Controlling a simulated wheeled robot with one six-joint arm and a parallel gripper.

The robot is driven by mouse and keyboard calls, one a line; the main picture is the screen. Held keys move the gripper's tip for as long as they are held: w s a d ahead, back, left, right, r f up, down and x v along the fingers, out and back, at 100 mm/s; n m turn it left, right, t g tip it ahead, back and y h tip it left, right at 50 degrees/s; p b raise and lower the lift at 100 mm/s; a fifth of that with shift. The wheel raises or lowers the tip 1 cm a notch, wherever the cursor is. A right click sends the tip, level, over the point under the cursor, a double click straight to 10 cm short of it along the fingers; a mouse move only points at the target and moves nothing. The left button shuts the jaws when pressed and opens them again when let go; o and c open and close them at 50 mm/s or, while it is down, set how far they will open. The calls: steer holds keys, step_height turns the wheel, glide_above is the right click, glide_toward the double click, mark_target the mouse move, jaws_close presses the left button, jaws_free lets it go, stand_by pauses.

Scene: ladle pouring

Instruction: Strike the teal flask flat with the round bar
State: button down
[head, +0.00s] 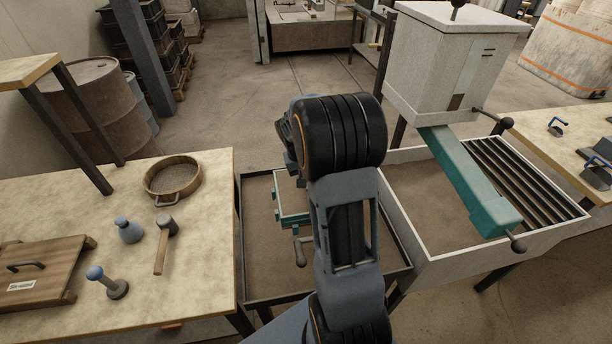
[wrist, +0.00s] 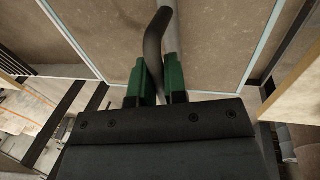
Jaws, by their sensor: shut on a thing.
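The teal flask (head: 291,219) sits in the dark-edged tray in the head view, partly hidden behind my arm. In the wrist view its pale teal rim (wrist: 268,45) frames a brown, sand-like surface. My gripper (wrist: 160,82) has green fingers and is shut on the dark curved handle of the round bar (wrist: 152,50). A grey round length runs beside the handle, above the brown surface. In the head view a grey rod with a knobbed end (head: 300,250) shows beside my arm, near the flask's front. I cannot tell whether the bar touches the rim.

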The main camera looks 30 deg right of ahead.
stand_by(0.4)
steer(key=shift+s+d, duration=0.4)
steer(key=shift+d, duration=0.55)
steer(key=shift+s+d, duration=0.35)
steer(key=shift+d, duration=0.55)
steer(key=shift+s+d, duration=0.4)
steer(key=shift+d, duration=0.55)
steer(key=shift+h, duration=0.3)
steer(key=shift+d, duration=0.15)
steer(key=shift+s+d+f, duration=0.1)
steer(key=shift+s+d, duration=0.2)
steer(key=shift+d, duration=0.3)
steer(key=shift+s+d, duration=0.25)
steer(key=shift+d, duration=0.3)
steer(key=shift+s+d, duration=0.35)
steer(key=shift+d, duration=0.45)
steer(key=shift+s+d, duration=0.3)
steer(key=shift+d, duration=0.45)
steer(key=shift+a+b, duration=0.1)
steer(key=shift+b, duration=0.35)
